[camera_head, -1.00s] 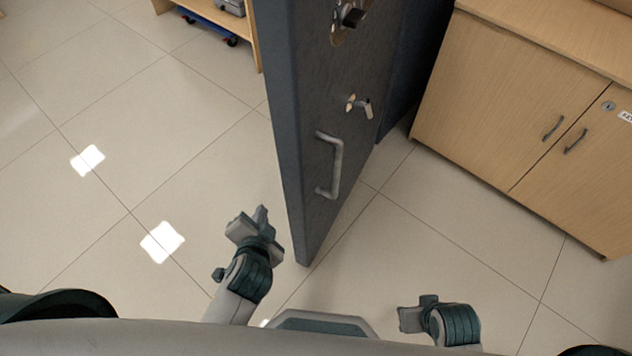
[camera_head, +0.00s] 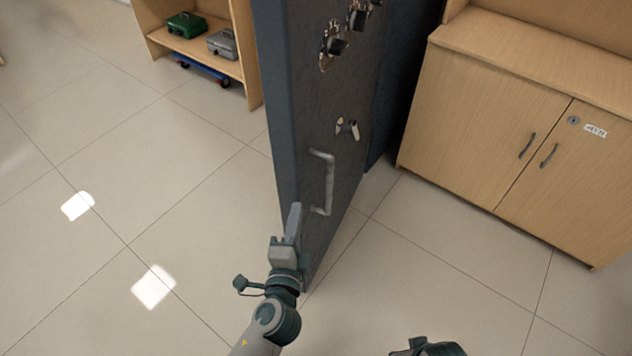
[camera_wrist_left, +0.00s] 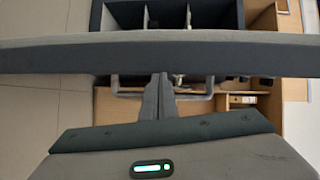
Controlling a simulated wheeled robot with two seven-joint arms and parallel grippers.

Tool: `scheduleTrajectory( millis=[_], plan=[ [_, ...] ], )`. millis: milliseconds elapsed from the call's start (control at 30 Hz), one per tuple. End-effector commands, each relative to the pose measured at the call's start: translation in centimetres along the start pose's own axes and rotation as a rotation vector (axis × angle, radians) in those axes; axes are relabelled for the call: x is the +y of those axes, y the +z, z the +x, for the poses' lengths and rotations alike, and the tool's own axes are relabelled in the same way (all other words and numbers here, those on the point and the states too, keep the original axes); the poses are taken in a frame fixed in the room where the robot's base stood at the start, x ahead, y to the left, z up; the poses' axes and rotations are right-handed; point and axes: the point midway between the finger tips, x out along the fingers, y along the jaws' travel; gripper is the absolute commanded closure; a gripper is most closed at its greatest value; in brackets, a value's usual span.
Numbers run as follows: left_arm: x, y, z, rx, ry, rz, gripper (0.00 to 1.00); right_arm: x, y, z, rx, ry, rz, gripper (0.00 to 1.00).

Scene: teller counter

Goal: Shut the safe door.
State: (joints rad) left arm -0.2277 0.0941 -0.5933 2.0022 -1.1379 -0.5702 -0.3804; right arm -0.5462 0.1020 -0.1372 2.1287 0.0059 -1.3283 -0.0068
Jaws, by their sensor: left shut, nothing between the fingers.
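The safe door (camera_head: 335,95) is a tall dark grey slab standing open, its edge toward me, in the middle of the head view. Its right face carries a pale pull handle (camera_head: 328,183), a small lever (camera_head: 347,128) and dials (camera_head: 333,44) above. My left gripper (camera_head: 294,212) is shut and empty, its fingers pointing up beside the door's near edge. In the left wrist view the fingers (camera_wrist_left: 160,88) point at the door's edge (camera_wrist_left: 160,55), which crosses the picture as a band; I cannot tell whether they touch. My right gripper (camera_head: 428,347) shows only partly at the bottom.
A wooden cabinet (camera_head: 480,120) with two doors stands at the right. A wooden shelf (camera_head: 205,48) at the back left holds a green box (camera_head: 186,24) and a grey box (camera_head: 222,43). The tiled floor (camera_head: 120,200) on the left is clear.

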Motion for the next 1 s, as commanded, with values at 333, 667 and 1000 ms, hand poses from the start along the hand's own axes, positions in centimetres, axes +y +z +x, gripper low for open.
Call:
scheduleTrajectory(
  millis=[333, 667, 1000],
  plan=[
    [-1.5, -3.4, 0.4, 0.088, -0.076, 0.124, 1.00, 0.2, -0.7, 0.4, 0.009, 0.003, 0.000, 0.69],
    [-1.6, -3.7, 0.4, 0.096, -0.082, 0.135, 1.00, 0.2, -0.6, 0.5, 0.008, 0.003, 0.000, 0.69],
    [-1.8, -3.8, 1.7, 0.095, -0.083, 0.135, 1.00, 0.0, 0.2, 0.4, 0.000, 0.000, 0.001, 0.69]
  ],
)
